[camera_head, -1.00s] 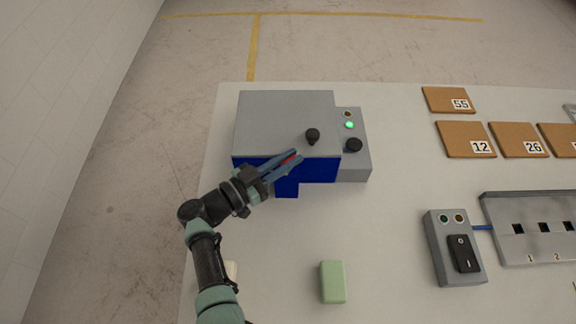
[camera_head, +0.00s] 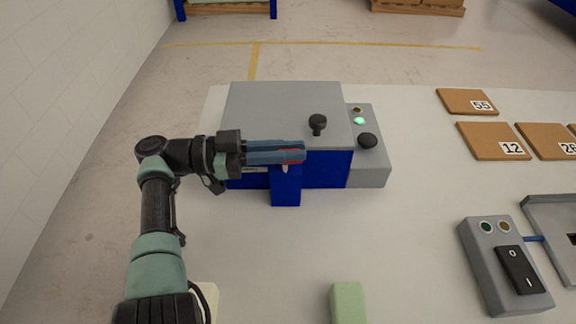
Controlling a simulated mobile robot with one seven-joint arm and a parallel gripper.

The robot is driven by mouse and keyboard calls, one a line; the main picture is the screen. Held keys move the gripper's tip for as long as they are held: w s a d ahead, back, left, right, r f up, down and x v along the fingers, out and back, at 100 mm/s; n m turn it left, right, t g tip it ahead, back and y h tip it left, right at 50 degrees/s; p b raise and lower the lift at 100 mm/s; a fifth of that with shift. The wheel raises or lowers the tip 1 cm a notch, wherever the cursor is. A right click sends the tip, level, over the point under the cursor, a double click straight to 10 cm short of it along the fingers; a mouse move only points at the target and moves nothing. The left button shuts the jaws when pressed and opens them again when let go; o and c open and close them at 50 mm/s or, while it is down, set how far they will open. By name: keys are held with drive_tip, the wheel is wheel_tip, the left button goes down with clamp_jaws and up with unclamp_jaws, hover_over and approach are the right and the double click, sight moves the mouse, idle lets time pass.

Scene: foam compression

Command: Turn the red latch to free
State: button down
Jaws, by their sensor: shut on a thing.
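The red latch (camera_head: 293,157) shows as a thin red strip between and beside the fingers at the front of the blue and grey machine (camera_head: 285,110). My gripper (camera_head: 301,152) reaches in from the left, about level, and is shut on the latch. The fingers hide most of the latch, so its exact angle cannot be told. A small pale piece shows just below the fingers, on the blue front. A black knob (camera_head: 317,124) stands on the machine's grey lid.
A control box (camera_head: 368,165) with a green light and black button adjoins the machine's right side. A green block (camera_head: 348,303) lies in front. A switch box (camera_head: 504,265) and brown numbered plates (camera_head: 467,101) are on the right. The white table's middle is clear.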

drive_tip(key=shift+d+m+g+b, duration=0.1)
drive_tip(key=shift+m+g+b, duration=0.4)
drive_tip(key=shift+g+b, duration=0.45)
drive_tip(key=c, duration=0.9)
unclamp_jaws()
